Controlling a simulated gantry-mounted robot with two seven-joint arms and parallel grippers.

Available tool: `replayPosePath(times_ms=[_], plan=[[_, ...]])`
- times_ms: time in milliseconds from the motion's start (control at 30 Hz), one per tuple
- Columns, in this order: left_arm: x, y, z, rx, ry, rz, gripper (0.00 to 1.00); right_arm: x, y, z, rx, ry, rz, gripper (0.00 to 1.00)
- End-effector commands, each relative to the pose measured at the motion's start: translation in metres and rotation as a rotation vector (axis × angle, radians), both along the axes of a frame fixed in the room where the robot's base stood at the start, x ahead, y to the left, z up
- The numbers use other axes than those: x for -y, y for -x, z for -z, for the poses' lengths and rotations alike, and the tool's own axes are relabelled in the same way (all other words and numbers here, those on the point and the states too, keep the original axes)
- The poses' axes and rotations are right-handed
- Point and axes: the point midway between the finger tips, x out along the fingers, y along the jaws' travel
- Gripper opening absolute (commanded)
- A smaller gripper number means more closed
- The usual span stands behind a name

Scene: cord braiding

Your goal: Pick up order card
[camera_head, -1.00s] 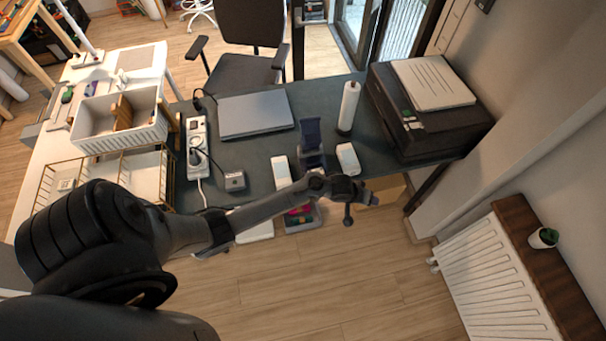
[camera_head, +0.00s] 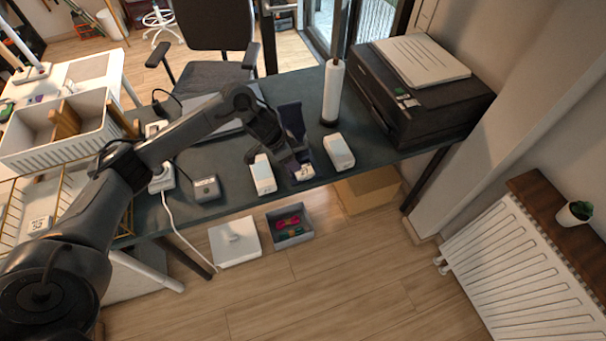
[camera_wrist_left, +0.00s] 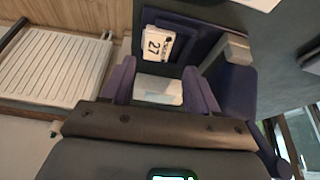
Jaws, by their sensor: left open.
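The order card is a small white card marked 27 (camera_wrist_left: 157,45), lying on a dark blue holder (camera_wrist_left: 186,22) in the left wrist view. In the head view the card (camera_head: 305,172) shows small at the front of the holder (camera_head: 293,120), near the desk's front edge. My left gripper (camera_head: 281,150) is over the desk beside the holder. In the left wrist view its two fingers (camera_wrist_left: 158,88) are apart, with the card beyond them and not between them. A pale surface shows in the gap, apparently farther off. My right gripper is in neither view.
White boxes stand left (camera_head: 262,176) and right (camera_head: 339,152) of the holder. A paper roll (camera_head: 333,92) on a stand and a black printer (camera_head: 420,95) are to the right. A grey box (camera_head: 207,188) and a power strip (camera_head: 160,178) are left. A bin (camera_head: 290,228) is on the floor.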

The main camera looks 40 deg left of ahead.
Motion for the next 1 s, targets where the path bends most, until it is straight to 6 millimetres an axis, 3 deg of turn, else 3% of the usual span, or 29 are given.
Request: replayPosePath(times_ms=[100,367,700,1000], plan=[[0.003,-0.005,0.015,0.0,0.003,-0.001,0.6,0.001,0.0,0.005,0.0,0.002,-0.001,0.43],[0.007,-0.011,0.028,0.0,0.002,-0.001,0.6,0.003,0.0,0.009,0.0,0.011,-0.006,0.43],[0.017,-0.025,0.065,0.001,0.001,-0.001,0.6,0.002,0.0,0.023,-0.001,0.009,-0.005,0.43],[0.018,-0.027,0.071,0.001,0.0,0.0,0.6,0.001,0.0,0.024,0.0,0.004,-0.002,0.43]])
